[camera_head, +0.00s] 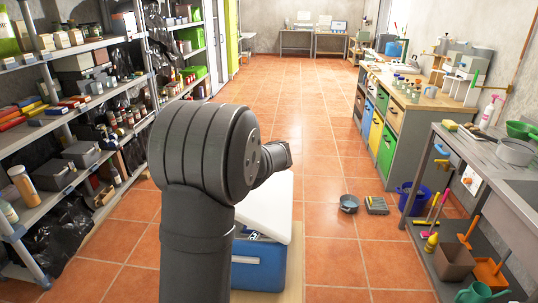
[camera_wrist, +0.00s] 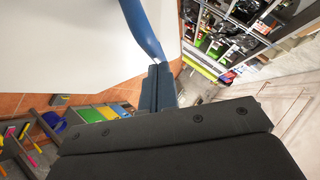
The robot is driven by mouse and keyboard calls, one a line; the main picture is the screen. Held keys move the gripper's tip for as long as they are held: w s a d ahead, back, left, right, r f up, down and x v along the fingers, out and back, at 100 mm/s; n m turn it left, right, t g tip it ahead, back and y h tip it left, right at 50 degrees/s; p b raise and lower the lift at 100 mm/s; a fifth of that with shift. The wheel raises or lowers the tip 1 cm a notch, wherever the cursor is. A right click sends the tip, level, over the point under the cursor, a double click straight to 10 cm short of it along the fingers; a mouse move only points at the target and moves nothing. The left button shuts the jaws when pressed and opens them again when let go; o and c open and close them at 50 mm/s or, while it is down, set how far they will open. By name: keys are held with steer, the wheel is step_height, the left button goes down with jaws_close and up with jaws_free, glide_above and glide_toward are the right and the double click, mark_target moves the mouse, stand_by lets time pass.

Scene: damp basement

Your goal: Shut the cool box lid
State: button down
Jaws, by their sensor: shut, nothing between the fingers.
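The cool box has a blue body (camera_head: 258,268) and stands low in front of me, partly hidden by my arm. Its white lid (camera_head: 268,207) is raised at a tilt, with a dark gap and some contents showing between lid and body. In the wrist view the lid's white face (camera_wrist: 60,45) fills the upper left, with a curved blue strip (camera_wrist: 143,30) along its right side. My gripper (camera_wrist: 156,72) is shut and empty, close to the lower end of that strip; I cannot tell whether they touch. In the head view my arm hides the fingers.
A loaded shelf rack (camera_head: 75,120) stands on the left. A workbench with coloured drawers (camera_head: 385,130) and a metal sink table (camera_head: 490,160) stand on the right. The middle aisle is clear.

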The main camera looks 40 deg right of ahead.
steer(key=w+a+f+g, duration=0.1)
steer(key=f, duration=0.1)
steer(key=w+a+f+n+g+h, duration=0.1)
steer(key=w+a+f, duration=0.1)
steer(key=f, duration=0.1)
steer(key=w+a+f+n+g+h, duration=0.1)
steer(key=w+a+f, duration=0.1)
steer(key=f, duration=0.1)
steer(key=shift+w+a+f, duration=0.1)
steer(key=shift+w, duration=0.05)
steer(key=shift+w+a+f, duration=0.15)
steer(key=shift+f, duration=0.25)
steer(key=shift+w+a+f, duration=0.15)
steer(key=shift+f, duration=0.25)
steer(key=r, duration=0.4)
steer(key=shift+s+d, duration=0.3)
steer(key=v, duration=1)
steer(key=shift+w+a, duration=0.3)
steer(key=shift+a, duration=0.1)
